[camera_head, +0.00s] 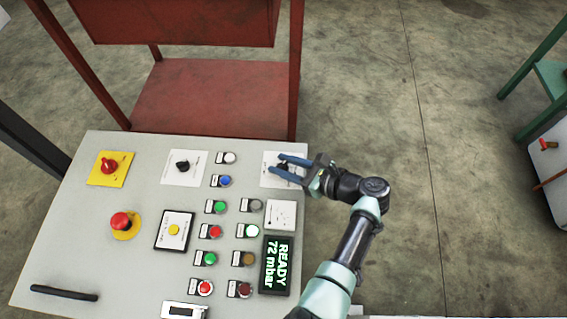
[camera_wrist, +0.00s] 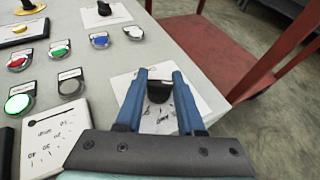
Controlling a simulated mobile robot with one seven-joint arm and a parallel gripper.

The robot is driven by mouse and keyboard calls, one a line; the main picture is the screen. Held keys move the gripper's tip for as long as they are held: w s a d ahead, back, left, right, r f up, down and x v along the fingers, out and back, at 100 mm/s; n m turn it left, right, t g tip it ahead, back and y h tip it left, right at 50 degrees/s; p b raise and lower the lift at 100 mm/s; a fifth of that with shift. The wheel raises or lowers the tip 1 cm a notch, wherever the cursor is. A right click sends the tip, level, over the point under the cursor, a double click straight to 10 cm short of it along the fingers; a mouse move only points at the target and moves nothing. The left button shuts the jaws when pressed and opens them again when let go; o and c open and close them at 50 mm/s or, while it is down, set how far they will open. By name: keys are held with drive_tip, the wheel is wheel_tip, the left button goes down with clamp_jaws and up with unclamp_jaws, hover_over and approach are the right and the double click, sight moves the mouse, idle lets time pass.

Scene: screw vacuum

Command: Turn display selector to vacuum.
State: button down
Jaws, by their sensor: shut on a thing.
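A black selector knob (camera_wrist: 158,92) on a white label plate (camera_head: 268,180) sits at the panel's top right corner in the head view. My gripper (camera_head: 279,164) has its two blue fingers on either side of this knob. In the wrist view my gripper (camera_wrist: 160,76) is shut on the knob, one finger on each side. The plate's printed marks are too small to read for certain. A dark display (camera_head: 276,265) reads "READY 72 mbar" in green.
The grey panel (camera_head: 70,215) carries another black selector (camera_head: 182,166), a red rotary switch (camera_head: 108,165), a red emergency button (camera_head: 122,222) and several push buttons. A white gauge (camera_head: 280,214) lies just below the gripped selector. A red frame (camera_head: 210,95) stands behind the panel.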

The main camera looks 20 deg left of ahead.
drive_tip(key=c, duration=0.5)
unclamp_jaws()
drive_tip(key=shift+p+v, duration=2.25)
drive_tip(key=shift+v, duration=4.25)
